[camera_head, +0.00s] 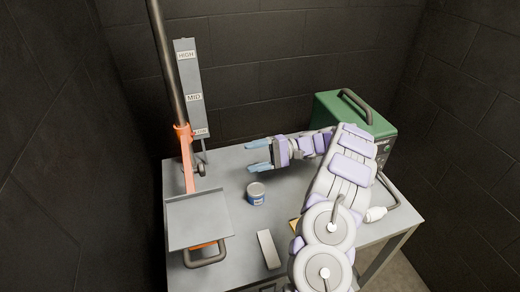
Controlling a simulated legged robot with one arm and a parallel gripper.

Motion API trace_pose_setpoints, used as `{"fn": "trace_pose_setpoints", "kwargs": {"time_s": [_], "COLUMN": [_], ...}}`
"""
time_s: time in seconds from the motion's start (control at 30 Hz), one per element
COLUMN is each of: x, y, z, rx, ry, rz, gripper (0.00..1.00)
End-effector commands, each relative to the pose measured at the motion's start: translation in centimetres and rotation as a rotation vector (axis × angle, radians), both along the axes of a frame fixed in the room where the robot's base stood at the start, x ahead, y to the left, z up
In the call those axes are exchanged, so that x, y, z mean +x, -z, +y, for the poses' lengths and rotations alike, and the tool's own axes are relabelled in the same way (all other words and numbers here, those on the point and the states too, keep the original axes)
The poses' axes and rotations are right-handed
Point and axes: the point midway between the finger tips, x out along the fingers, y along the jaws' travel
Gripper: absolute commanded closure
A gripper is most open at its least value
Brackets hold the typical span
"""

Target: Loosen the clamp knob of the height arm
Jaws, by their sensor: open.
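The height arm (188,168) is an orange bar on a dark upright post (167,62) at the left of the table. An orange collar (183,133) wraps the post near the LOW mark of a grey scale plate (190,85) labelled HIGH, MID and LOW. A dark round knob (199,169) shows low beside the post; I cannot tell for sure that it is the clamp knob. A grey flat plate (198,218) sits at the arm's near end. My gripper (258,156) is open and empty, to the right of the post, its blue fingers pointing left.
A light grey block (268,250) lies near the front edge. A green box (345,112) with a black handle stands at the back right. A white plug-like end (375,214) lies at the right. Dark block walls enclose the table.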

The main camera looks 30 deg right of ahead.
Motion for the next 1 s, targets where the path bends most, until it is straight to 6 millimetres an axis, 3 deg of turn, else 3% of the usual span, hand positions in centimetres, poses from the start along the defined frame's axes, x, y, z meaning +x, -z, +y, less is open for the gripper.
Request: {"fn": "trace_pose_setpoints", "kwargs": {"time_s": [0.43,1.0], "x": [-0.5,-0.7], "y": [-0.3,0.0], "z": [-1.2,-1.3], "rx": [0.008,0.016], "ry": [-0.001,-0.005], "rz": [0.0,-0.006], "gripper": [0.26,0.26]}}
